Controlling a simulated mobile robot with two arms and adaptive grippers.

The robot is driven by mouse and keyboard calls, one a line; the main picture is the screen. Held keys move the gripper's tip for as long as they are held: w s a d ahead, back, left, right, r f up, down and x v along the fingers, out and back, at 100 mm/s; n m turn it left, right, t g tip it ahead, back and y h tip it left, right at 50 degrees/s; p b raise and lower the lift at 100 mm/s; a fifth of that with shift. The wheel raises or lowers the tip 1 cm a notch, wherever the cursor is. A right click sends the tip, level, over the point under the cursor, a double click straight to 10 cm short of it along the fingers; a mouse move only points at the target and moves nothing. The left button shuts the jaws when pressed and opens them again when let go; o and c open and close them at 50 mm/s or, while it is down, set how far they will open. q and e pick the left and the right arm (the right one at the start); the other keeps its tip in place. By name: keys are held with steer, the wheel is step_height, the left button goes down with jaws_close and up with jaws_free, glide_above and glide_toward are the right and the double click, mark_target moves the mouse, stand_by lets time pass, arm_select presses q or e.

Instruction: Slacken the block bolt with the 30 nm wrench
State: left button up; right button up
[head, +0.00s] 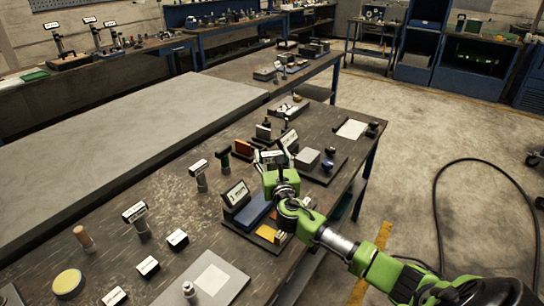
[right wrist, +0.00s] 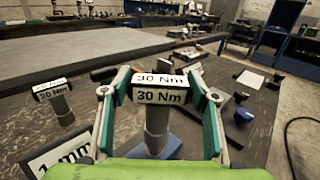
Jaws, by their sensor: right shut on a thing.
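My right gripper (head: 270,166) is over the right part of the dark workbench. In the right wrist view, its two green-padded fingers (right wrist: 160,100) are shut on the 30 Nm wrench (right wrist: 157,120), a grey upright cylinder with a white "30 Nm" label block on top. A second tool labelled "30 Nm" (right wrist: 52,92) stands apart to the left on the bench. My left gripper is not in view.
A blue block (head: 254,210) and a labelled plate (head: 236,195) stand just left of my right arm. Labelled upright tools (head: 200,178) and small labelled blocks (head: 177,239) spread to the left. White paper (head: 351,129) lies at the bench's far right corner.

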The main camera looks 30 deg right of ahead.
mark_target(274, 166)
steer(key=shift+f+b, duration=1.05)
steer(key=shift+f, duration=0.4)
steer(key=shift+d, duration=0.1)
steer(key=shift+n+t+y+b, duration=0.3)
steer(key=shift+n+t+y, duration=0.1)
steer(key=shift+n+y, duration=0.5)
steer(key=shift+n+t+y+b, duration=0.3)
steer(key=shift+n+y+b, duration=0.9)
steer(key=shift+y, duration=0.8)
steer(key=shift+r, duration=0.1)
